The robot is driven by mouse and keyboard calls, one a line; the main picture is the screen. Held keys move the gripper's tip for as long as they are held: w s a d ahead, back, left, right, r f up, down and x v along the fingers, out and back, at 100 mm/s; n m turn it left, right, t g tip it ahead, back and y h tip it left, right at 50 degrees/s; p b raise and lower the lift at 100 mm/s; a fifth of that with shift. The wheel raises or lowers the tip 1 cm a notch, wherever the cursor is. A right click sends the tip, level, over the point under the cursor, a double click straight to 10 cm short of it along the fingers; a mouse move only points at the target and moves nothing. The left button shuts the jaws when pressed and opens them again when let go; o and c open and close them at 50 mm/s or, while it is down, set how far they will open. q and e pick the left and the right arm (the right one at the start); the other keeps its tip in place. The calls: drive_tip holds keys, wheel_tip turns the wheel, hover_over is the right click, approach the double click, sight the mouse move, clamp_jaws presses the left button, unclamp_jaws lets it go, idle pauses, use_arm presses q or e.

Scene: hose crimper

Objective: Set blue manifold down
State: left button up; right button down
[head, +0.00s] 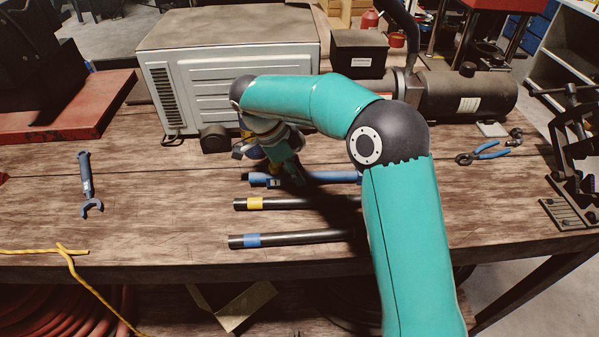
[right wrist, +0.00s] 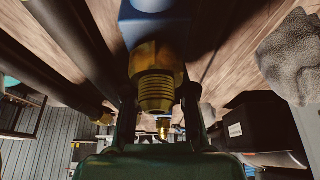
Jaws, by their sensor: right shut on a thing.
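The blue manifold (head: 333,178) lies lengthwise left to right at the middle of the bench, behind two black hoses; my right arm covers part of it. In the right wrist view its blue body (right wrist: 150,22) is at the top, with a brass threaded fitting (right wrist: 157,75) below it. My right gripper (head: 292,180) reaches down onto the manifold from behind. Its fingers are shut on it, one on each side of the fitting in the right wrist view. I cannot tell whether the manifold touches the bench. My left gripper is not in view.
The front black hoses have yellow (head: 255,203) and blue (head: 252,240) bands. A blue wrench (head: 86,182) lies left, blue-handled pliers (head: 490,152) right. A metal box (head: 230,70) and a black motor (head: 467,95) stand behind. The bench (head: 170,215) between wrench and hoses is clear.

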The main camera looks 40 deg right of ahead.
drive_tip(key=shift+f, duration=0.3)
drive_tip(key=c, duration=1)
unclamp_jaws()
drive_tip(key=shift+o, duration=0.2)
drive_tip(key=v, duration=1.2)
drive_tip(key=shift+p, duration=0.3)
